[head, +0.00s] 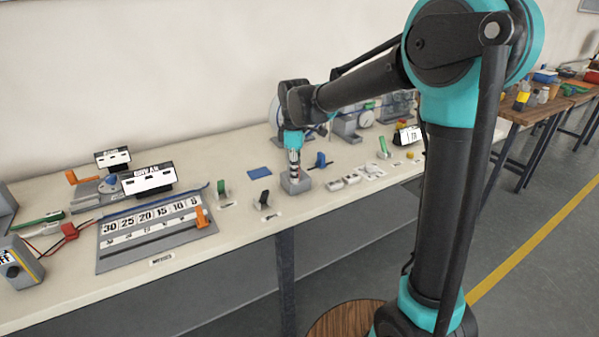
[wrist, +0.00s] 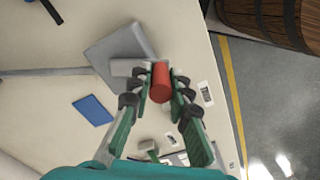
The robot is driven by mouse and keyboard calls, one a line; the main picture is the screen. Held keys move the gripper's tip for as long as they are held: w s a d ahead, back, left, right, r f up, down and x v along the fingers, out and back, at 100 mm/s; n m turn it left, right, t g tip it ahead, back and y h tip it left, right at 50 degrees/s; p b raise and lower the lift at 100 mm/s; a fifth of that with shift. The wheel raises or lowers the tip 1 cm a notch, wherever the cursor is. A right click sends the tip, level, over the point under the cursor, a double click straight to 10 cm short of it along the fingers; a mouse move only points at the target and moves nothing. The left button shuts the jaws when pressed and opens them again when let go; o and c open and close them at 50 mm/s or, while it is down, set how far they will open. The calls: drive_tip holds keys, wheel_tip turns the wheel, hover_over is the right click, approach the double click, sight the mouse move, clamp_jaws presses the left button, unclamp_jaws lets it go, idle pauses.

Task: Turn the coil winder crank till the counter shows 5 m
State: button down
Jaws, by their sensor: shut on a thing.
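A red cylindrical crank handle (wrist: 160,82) stands at the end of a short grey bar, the crank arm (wrist: 124,68), above a grey plate (wrist: 112,46) in the wrist view. My gripper (wrist: 160,97) has one finger on each side of the handle and is shut on it. In the head view my gripper (head: 294,158) points down over a small grey block (head: 295,184) on the bench, and the handle is mostly hidden there. I cannot make out a counter reading in either view.
On the bench (head: 230,240), a board with a number scale (head: 150,225) and an orange slider (head: 202,217) lie to the left. A blue pad (head: 260,172) and green and black levers are near my gripper. White blocks (head: 345,181) lie to the right. My arm hides part of the bench.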

drive_tip(key=a+m, duration=0.1)
drive_tip(key=m, duration=0.2)
drive_tip(key=a+m, duration=0.1)
drive_tip(key=m, duration=0.1)
drive_tip(key=shift+w+a+m, duration=0.2)
drive_tip(key=shift+a+m, duration=0.1)
drive_tip(key=m, duration=0.1)
drive_tip(key=a+m, duration=0.1)
drive_tip(key=shift+w+m, duration=0.3)
drive_tip(key=m, duration=0.1)
drive_tip(key=w+a+m, duration=0.1)
drive_tip(key=m, duration=0.1)
drive_tip(key=shift+w+a+m, duration=0.1)
drive_tip(key=shift+m, duration=0.2)
drive_tip(key=m, duration=0.2)
drive_tip(key=w+m, duration=0.1)
drive_tip(key=w+a+m, duration=0.1)
drive_tip(key=m, duration=0.1)
drive_tip(key=shift+w+m, duration=0.15)
drive_tip(key=shift+m, duration=0.15)
drive_tip(key=w+m, duration=0.1)
drive_tip(key=m, duration=0.2)
drive_tip(key=shift+w, duration=0.2)
drive_tip(key=shift+w+d+m, duration=0.15)
drive_tip(key=shift+w+m, duration=0.15)
drive_tip(key=shift+m, duration=0.4)
drive_tip(key=shift+w+d+m, duration=0.1)
drive_tip(key=shift+w+m, duration=0.15)
drive_tip(key=shift+m, duration=0.45)
